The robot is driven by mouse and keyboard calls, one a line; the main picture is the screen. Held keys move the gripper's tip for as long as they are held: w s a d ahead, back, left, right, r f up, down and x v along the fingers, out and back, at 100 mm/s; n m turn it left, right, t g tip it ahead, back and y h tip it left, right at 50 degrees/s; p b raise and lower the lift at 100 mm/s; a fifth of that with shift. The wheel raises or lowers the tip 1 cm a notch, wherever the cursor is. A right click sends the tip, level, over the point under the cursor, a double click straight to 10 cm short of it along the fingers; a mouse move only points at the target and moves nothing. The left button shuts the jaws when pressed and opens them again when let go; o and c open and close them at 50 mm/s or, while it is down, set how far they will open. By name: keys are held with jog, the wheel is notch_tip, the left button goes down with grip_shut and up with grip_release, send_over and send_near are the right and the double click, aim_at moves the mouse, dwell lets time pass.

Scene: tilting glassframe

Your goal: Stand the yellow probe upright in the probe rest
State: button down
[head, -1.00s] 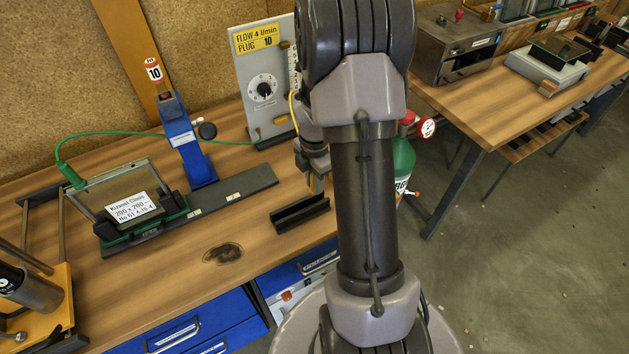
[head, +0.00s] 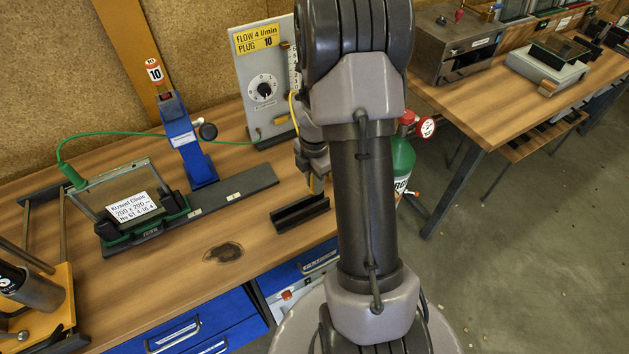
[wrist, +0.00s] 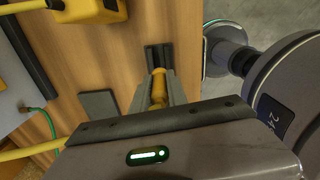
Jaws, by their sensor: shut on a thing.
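My gripper (wrist: 160,95) is shut on the yellow probe (wrist: 158,84), which sits between its fingers in the wrist view. In the head view my arm hides most of the gripper; a little of the yellow probe (head: 313,186) shows just left of the arm, pointing down. A dark grooved block (head: 300,213), apparently the probe rest, lies on the bench beside it. The block (wrist: 158,55) also shows beyond the fingertips in the wrist view. I cannot tell whether the probe touches it.
A yellow cable (head: 292,101) hangs by the flow panel (head: 262,75). A dark rail with a blue stand (head: 188,145) and a framed glass (head: 122,190) is to the left. A green gas bottle (head: 403,162) stands right of my arm. Bare wood lies in front of the rail.

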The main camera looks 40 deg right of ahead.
jog(key=shift+f+b, duration=1.35)
jog(key=shift+f, duration=0.65)
jog(key=c, duration=1.2)
grip_release()
jog(key=shift+c, duration=0.2)
jog(key=shift+r, duration=0.1)
notch_tip(320, 180, up, 17)
jog(key=p, duration=0.5)
jog(key=shift+r+p, duration=0.15)
jog(key=shift+p, duration=0.2)
jog(key=shift+a, duration=0.1)
